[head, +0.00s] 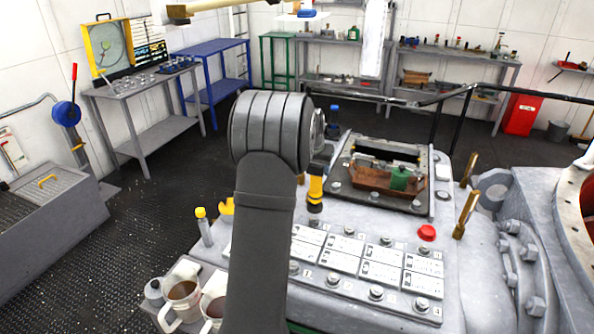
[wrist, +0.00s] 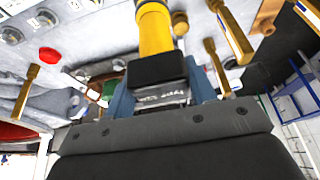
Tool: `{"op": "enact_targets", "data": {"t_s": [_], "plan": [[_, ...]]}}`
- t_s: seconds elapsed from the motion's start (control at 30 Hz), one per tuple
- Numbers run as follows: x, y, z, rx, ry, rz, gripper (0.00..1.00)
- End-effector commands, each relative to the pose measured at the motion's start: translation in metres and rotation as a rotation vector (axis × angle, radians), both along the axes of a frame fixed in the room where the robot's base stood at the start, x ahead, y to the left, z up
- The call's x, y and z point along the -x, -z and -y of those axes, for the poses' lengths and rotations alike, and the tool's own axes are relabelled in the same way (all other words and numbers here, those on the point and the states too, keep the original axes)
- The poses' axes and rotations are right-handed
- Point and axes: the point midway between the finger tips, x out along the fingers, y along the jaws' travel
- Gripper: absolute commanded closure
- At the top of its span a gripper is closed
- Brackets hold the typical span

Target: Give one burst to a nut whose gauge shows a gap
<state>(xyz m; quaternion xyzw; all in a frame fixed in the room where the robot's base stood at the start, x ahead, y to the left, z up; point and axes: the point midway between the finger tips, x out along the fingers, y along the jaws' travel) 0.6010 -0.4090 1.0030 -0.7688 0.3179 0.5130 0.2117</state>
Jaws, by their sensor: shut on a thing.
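My gripper (head: 320,168) is shut on a yellow and black tool (head: 315,188), held roughly upright with its dark end down near the back left of the nut rows. In the wrist view the blue fingers of my gripper (wrist: 160,85) clasp the tool's black body (wrist: 157,68), and its yellow barrel (wrist: 155,30) points away. Two rows of hex nuts, such as one in the back row (head: 386,240) and one in front (head: 376,292), stand beside white gauge plates (head: 381,272). The gauge marks are too small to read. My arm hides the plates' left end.
A red button (head: 427,233) and brass posts (head: 466,214) stand right of the plates. Behind is a framed recess with a brown tray (head: 372,180) and a green item.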

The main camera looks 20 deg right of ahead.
Motion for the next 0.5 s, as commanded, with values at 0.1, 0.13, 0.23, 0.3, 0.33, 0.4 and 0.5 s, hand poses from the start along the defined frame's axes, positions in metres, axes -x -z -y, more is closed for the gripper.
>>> {"op": "enact_targets", "data": {"t_s": [0.1, 0.13, 0.23, 0.3, 0.33, 0.4, 0.5], "plan": [[0.000, 0.003, 0.003, 0.001, 0.003, 0.001, 0.73], [0.000, 0.004, 0.002, 0.000, 0.002, 0.001, 0.73], [0.000, 0.011, 0.002, 0.001, 0.002, 0.002, 0.73], [0.000, 0.018, 0.002, 0.000, 0.002, 0.001, 0.73], [0.000, 0.020, 0.002, 0.001, 0.003, 0.002, 0.73], [0.000, 0.028, 0.002, 0.001, 0.003, 0.002, 0.73], [0.000, 0.038, 0.002, 0.000, 0.003, 0.002, 0.73]]}}
